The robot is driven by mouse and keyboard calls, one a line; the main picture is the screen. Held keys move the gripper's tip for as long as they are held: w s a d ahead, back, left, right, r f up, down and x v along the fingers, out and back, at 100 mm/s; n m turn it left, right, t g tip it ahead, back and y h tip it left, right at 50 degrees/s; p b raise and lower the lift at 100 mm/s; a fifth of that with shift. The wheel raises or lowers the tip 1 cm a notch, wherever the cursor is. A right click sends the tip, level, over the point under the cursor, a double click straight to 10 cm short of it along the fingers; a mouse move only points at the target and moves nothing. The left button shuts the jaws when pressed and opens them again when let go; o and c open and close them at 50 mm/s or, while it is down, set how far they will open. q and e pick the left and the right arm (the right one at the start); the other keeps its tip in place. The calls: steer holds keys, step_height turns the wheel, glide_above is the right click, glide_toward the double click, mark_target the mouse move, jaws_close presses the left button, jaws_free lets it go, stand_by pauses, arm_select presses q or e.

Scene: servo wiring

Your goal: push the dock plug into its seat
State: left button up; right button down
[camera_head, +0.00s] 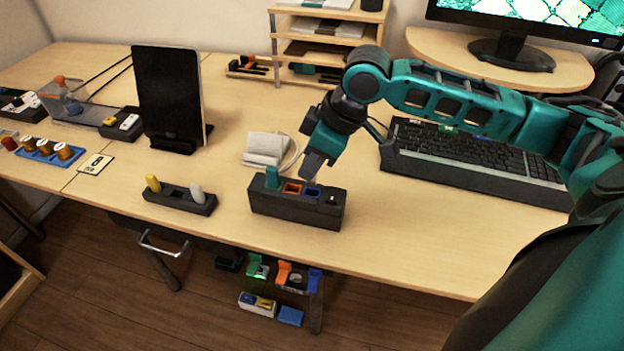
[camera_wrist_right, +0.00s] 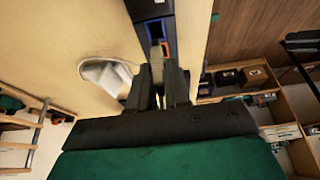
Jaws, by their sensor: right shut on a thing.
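The black dock block (camera_head: 275,212) sits near the table's front edge, with a teal plug (camera_head: 272,177) standing in its left end. To the right are an orange-rimmed opening (camera_head: 292,188) and a blue-rimmed opening (camera_head: 312,191). My right gripper (camera_head: 312,168) is tilted down just above and behind the dock's middle. In the right wrist view it is shut on a narrow grey-brown plug (camera_wrist_right: 156,54), whose tip points at the dock (camera_wrist_right: 150,9). I cannot tell whether the tip touches an opening. My left gripper is not in view.
A black holder (camera_head: 180,199) with a yellow and a grey peg stands left of the dock. A white bundle with a cable (camera_head: 265,148) lies behind it. The keyboard (camera_head: 470,160) lies to the right, and a dark tablet (camera_head: 168,95) stands at left. Table right of the dock is clear.

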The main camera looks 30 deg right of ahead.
mark_target(312, 184)
step_height(312, 184, down, 4)
steer(key=shift+r+b, duration=0.1)
steer(key=shift+b, duration=0.35)
steer(key=shift+f, duration=0.2)
steer(key=c, duration=1.1)
jaws_free()
steer(key=shift+r, duration=0.1)
arm_select(q)
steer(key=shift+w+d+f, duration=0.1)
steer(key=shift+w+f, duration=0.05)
steer(key=p, duration=0.1)
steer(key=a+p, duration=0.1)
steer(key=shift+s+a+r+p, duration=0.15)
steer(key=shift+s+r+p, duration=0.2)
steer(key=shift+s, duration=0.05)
arm_select(e)
steer(key=v, duration=1.2)
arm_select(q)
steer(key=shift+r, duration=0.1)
